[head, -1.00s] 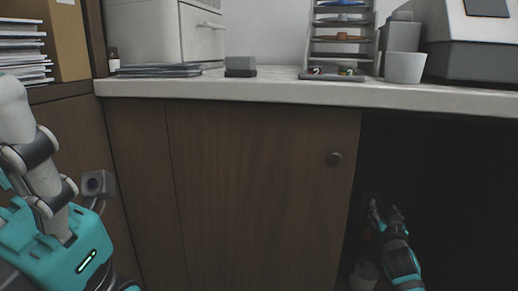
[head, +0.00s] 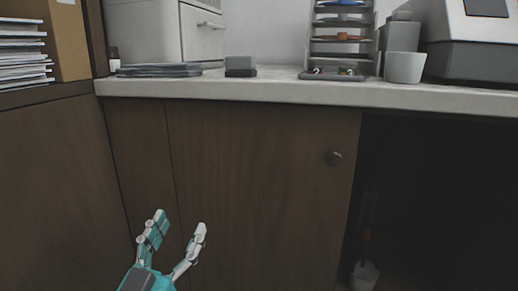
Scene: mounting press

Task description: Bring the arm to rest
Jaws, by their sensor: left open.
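My left gripper (head: 179,224) is in the lower left of the head view, its fingers pointing up and spread apart. It is open, with nothing between the fingers. It is in front of the brown cabinet door (head: 255,190), below the counter. Its wrist is cut off by the bottom edge of the picture. My right gripper is not in view.
The pale counter (head: 280,92) runs across above, holding a white cup (head: 404,67), a small grey box (head: 240,66) and a rack (head: 341,38). A dark open bay (head: 450,200) at right contains a pale-ended object (head: 365,275).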

